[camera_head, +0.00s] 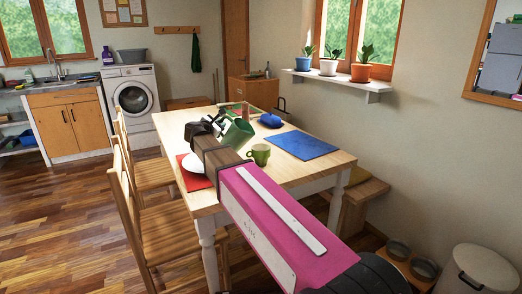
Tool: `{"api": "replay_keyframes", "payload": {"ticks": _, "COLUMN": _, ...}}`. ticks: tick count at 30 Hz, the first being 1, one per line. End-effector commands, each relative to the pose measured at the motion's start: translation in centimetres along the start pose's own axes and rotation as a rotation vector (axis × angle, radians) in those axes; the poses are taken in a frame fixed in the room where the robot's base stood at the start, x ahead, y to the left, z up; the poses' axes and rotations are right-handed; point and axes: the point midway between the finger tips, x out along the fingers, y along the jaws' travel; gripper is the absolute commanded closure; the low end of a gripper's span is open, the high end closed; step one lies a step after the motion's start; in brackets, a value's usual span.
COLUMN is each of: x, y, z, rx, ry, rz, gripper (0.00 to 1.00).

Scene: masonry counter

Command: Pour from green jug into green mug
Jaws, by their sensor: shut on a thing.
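My gripper (213,125) is shut on the green jug (238,133) and holds it over the wooden table (318,160). The jug looks tilted. Part of it is hidden by my gripper. The green mug (260,154) stands upright on the table, below and to the right of the jug in the picture. The jug appears apart from the mug. I cannot see any liquid coming from the jug or tell what is in the mug.
A blue mat (301,146) lies to the right of the mug, and a blue object (270,120) is behind it. A red mat (190,176) and a white dish (195,164) are at the left, partly behind my arm. Wooden chairs (160,235) line the left side.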

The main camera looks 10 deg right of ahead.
Motion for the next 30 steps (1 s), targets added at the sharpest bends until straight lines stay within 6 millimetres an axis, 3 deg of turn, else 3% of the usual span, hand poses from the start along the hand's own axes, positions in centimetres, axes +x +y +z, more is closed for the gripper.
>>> {"api": "replay_keyframes", "payload": {"ticks": 30, "x": 0.05, "y": -0.24, "z": 0.90, "rx": 0.065, "ry": 0.011, "rz": 0.002, "gripper": 1.00}}
